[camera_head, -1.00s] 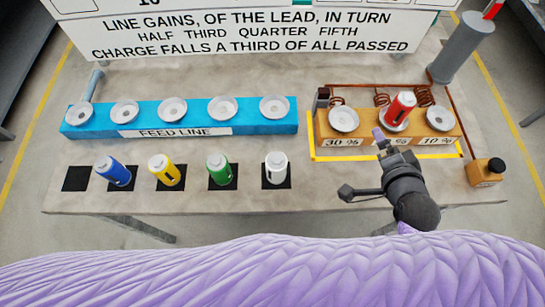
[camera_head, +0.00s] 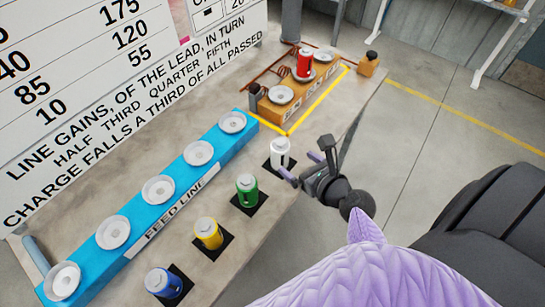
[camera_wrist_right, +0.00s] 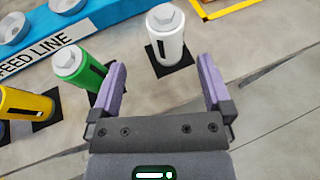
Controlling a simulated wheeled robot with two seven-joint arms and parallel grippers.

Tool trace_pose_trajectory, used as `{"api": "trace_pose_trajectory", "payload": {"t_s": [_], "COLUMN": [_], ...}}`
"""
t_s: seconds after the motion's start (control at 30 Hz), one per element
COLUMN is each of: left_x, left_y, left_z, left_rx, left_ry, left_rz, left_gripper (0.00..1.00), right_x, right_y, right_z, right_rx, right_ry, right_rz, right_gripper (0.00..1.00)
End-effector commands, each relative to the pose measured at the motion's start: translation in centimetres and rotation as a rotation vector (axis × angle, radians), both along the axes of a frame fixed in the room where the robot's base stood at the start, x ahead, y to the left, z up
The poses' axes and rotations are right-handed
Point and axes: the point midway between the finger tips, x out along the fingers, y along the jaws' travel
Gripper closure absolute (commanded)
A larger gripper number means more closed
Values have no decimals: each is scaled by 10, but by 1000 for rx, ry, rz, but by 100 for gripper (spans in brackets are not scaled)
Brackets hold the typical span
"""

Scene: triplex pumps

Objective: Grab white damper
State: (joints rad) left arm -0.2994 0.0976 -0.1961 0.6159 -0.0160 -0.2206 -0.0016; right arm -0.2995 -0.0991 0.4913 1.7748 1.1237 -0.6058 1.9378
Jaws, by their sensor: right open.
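The left gripper is not in view.
The green damper (camera_head: 246,190) stands close by, near the left finger in the wrist view. Yellow (camera_head: 209,233) and blue (camera_head: 163,283) dampers follow. The blue feed line (camera_head: 150,208) has empty cups. A red damper (camera_head: 304,64) sits on the orange block (camera_head: 317,78).

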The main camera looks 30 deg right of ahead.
Motion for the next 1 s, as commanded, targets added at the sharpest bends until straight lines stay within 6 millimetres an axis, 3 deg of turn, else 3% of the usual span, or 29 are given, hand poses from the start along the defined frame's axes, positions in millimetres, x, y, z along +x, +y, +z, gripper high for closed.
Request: {"api": "trace_pose_trajectory", "payload": {"t_s": [0.43, 0.73, 1.0], "left_x": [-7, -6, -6], "left_y": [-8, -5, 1], "left_z": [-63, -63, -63], "left_rx": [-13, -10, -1], "left_ry": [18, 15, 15], "left_rz": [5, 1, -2], "left_gripper": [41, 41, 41], "right_x": [77, 86, 86], "right_y": [2, 2, 2], "right_z": [-39, -36, -36], "right_rx": [-1, -2, -2], "right_ry": [0, 1, 1], "right_rz": [0, 1, 1], "right_gripper": [0, 0, 57]}}
